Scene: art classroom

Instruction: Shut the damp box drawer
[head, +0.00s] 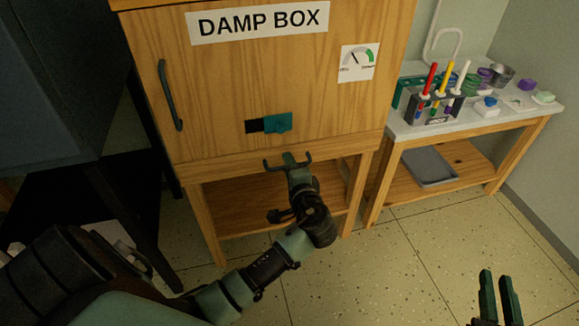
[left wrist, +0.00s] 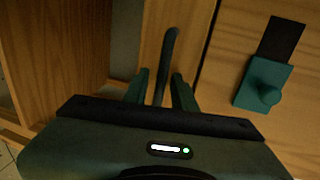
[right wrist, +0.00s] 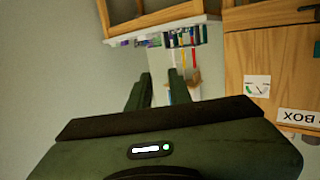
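The damp box (head: 225,85) is a wooden cabinet with a labelled door. Its drawer front (head: 225,171) is a narrow wooden band below the door; how far it stands out is hard to tell. A dark drawer handle (head: 269,166) runs along this band. My left gripper (head: 289,158) is at the middle of the handle. In the left wrist view, the handle (left wrist: 170,50) runs between the two open fingers, with gaps visible beside it. My right gripper (head: 498,277) is open and empty above the floor at lower right, away from the box.
A teal slide latch (head: 278,123) and a dark door handle (head: 170,95) are on the door. A side table (head: 400,127) with brushes, jars and a grey tray (head: 430,167) below stands at right. A dark cabinet is at left. The floor (head: 400,255) in front is clear.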

